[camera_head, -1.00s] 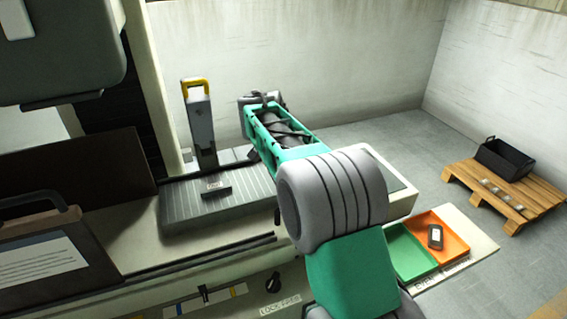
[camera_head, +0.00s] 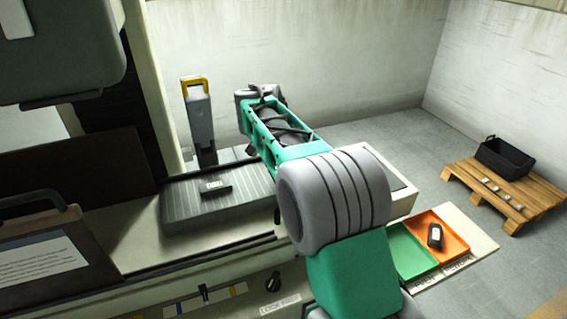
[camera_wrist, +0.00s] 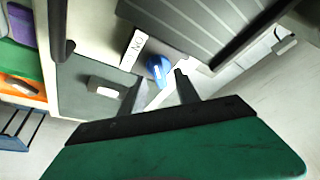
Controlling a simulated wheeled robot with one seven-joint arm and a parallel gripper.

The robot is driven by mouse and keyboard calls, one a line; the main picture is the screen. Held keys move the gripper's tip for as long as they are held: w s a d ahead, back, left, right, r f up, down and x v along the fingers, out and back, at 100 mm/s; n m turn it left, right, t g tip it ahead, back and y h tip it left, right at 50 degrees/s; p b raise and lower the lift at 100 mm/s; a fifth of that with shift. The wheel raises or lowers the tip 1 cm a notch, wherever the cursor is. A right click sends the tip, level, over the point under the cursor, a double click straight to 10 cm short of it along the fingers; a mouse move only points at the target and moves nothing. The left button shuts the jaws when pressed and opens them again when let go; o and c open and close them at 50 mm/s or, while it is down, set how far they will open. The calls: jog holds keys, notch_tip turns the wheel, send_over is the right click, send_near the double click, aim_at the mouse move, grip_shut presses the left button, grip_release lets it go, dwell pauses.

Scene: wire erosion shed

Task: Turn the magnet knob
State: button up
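The magnet knob appears to be the blue knob (camera_wrist: 158,68) in the wrist view, next to a white label (camera_wrist: 132,47) with black letters. My gripper (camera_wrist: 161,88) is open and empty, its two dark fingers pointing towards the blue knob. The knob shows between and just beyond the fingertips; I cannot tell whether they touch it. In the head view my arm hides the blue knob and my fingers. The ribbed grey plate (camera_head: 225,205) lies on the machine bed left of my arm, with a small dark block (camera_head: 204,193) on it.
A black knob (camera_head: 274,281) is on the machine's front beside a label. A grey post with a yellow handle (camera_head: 199,110) stands behind the plate. Green (camera_head: 411,252) and orange (camera_head: 453,245) trays lie at right. A wooden pallet (camera_head: 518,200) bears a black bin (camera_head: 505,157).

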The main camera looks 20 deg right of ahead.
jog(key=v, duration=0.6)
